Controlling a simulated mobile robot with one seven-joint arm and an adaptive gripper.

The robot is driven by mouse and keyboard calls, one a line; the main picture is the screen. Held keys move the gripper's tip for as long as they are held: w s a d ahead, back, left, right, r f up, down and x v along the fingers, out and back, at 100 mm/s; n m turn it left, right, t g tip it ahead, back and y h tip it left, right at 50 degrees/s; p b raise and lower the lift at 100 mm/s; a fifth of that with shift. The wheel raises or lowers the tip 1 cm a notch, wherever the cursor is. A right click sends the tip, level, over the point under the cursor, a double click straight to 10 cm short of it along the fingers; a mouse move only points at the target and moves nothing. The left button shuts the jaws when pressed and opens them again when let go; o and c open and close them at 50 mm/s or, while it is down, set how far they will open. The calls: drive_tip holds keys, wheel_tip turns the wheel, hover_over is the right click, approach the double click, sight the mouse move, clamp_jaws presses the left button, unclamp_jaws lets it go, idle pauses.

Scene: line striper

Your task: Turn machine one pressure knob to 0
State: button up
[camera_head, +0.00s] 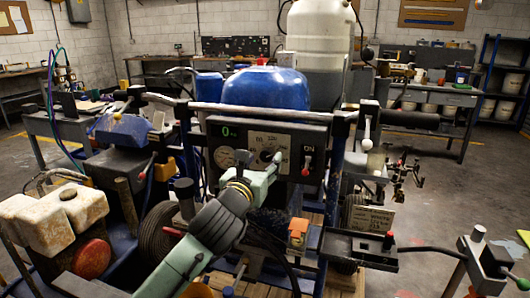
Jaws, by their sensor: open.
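The line striper (262,88) stands in the centre with a blue cover. Its dark control panel (318,140) faces me. The panel has a green display (229,131) reading 0, a round gauge (224,157) at left and a pressure knob (267,155) on the pale plate. My arm reaches up from the bottom, and my gripper (258,170) is open in front of the panel, just below the knob. My wrist hides part of the fingers and lower panel. I cannot tell whether a finger touches the knob, nor read its setting.
A red-tipped switch (306,166) sits right of the knob. A handlebar (345,118) runs along the panel top. Another unit (360,249) juts out at lower right. Open floor lies at the right.

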sight(267, 155)
drive_tip(key=shift+p+x, duration=0.3)
drive_tip(key=shift+x, duration=0.95)
drive_tip(key=shift+c, duration=0.4)
clamp_jaws()
